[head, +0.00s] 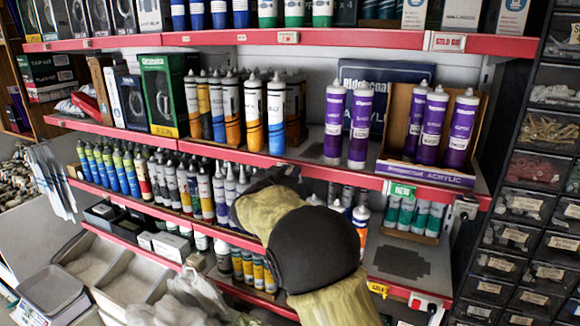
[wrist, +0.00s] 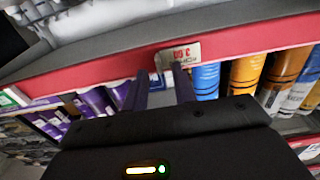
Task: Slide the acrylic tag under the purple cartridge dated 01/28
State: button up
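A pale price tag (wrist: 180,53) with red and dark print sits on the red shelf rail (wrist: 90,75) in the upside-down wrist view. I cannot read its text surely. My gripper (wrist: 161,78) is at the rail with its two dark fingers apart. The right fingertip overlaps the tag's lower edge; I cannot tell whether they touch. Two purple cartridges (head: 333,120) (head: 360,122) stand on the middle shelf, with more purple ones (head: 432,125) in an open box at right. No date is legible. Purple cartridges (wrist: 95,103) also show left in the wrist view.
Blue-and-orange cartridges (head: 253,112) stand left of the purple ones, with bare shelf between. A green NEW tag (head: 399,190) and a blank tag (head: 221,160) are on the same rail. The upper shelf rail (head: 350,40) overhangs. Drawer bins (head: 520,205) stand at right.

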jog(key=shift+w, duration=0.3)
jog(key=shift+s, duration=0.1)
grip_shut()
jog(key=shift+d, duration=0.1)
